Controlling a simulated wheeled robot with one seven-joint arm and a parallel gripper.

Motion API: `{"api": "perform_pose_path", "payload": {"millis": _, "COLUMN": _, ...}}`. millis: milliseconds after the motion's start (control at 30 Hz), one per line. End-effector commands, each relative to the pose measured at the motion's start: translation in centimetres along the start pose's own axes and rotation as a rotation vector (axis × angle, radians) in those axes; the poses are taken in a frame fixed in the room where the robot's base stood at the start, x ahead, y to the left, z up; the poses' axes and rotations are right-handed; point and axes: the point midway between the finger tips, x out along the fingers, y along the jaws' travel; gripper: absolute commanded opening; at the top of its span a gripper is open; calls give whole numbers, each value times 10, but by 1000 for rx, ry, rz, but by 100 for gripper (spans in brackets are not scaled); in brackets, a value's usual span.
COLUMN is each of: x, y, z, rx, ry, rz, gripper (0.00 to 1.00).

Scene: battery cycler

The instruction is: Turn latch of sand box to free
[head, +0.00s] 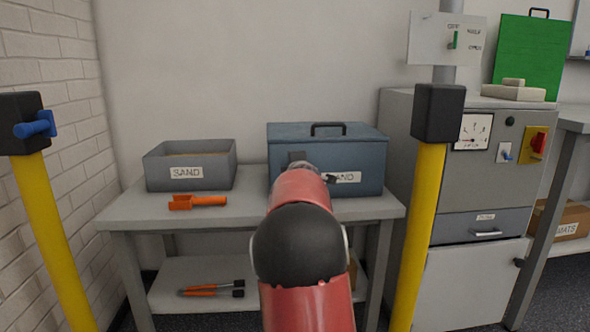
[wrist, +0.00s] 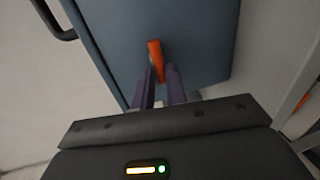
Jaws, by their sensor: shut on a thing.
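The closed blue-grey sand box (head: 350,155), with a black lid handle (head: 328,128) and a partly covered white label, stands on the bench. It also fills much of the wrist view (wrist: 190,25). In the wrist view the orange latch (wrist: 155,50) sticks out from the box face. My gripper (wrist: 159,78) is shut on the latch, its two purple fingers on either side of it. In the head view my red and black arm hides the latch and most of the gripper. The latch's exact setting cannot be told.
An open grey tray labelled SAND (head: 190,180) and an orange scoop (head: 197,202) are on the bench (head: 250,208) to the left. Yellow posts (head: 48,230) (head: 423,220) with black tops stand left and right. A grey cabinet (head: 490,190) stands at right.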

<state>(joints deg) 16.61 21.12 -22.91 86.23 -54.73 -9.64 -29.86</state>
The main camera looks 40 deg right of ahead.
Motion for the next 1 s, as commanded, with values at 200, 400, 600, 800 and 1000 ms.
{"api": "perform_pose_path", "payload": {"millis": 200, "x": 2, "y": -7, "z": -1, "rx": 1, "ry": 0, "rz": -11, "gripper": 24}}
{"api": "perform_pose_path", "payload": {"millis": 400, "x": 1, "y": -4, "z": 0, "rx": 1, "ry": 0, "rz": -7, "gripper": 33}}
{"api": "perform_pose_path", "payload": {"millis": 600, "x": -3, "y": -2, "z": 0, "rx": 2, "ry": 0, "rz": -3, "gripper": 33}}
{"api": "perform_pose_path", "payload": {"millis": 800, "x": -30, "y": -4, "z": -1, "rx": 3, "ry": 2, "rz": -2, "gripper": 33}}
{"api": "perform_pose_path", "payload": {"millis": 1000, "x": -61, "y": -4, "z": -1, "rx": 3, "ry": 1, "rz": -3, "gripper": 33}}
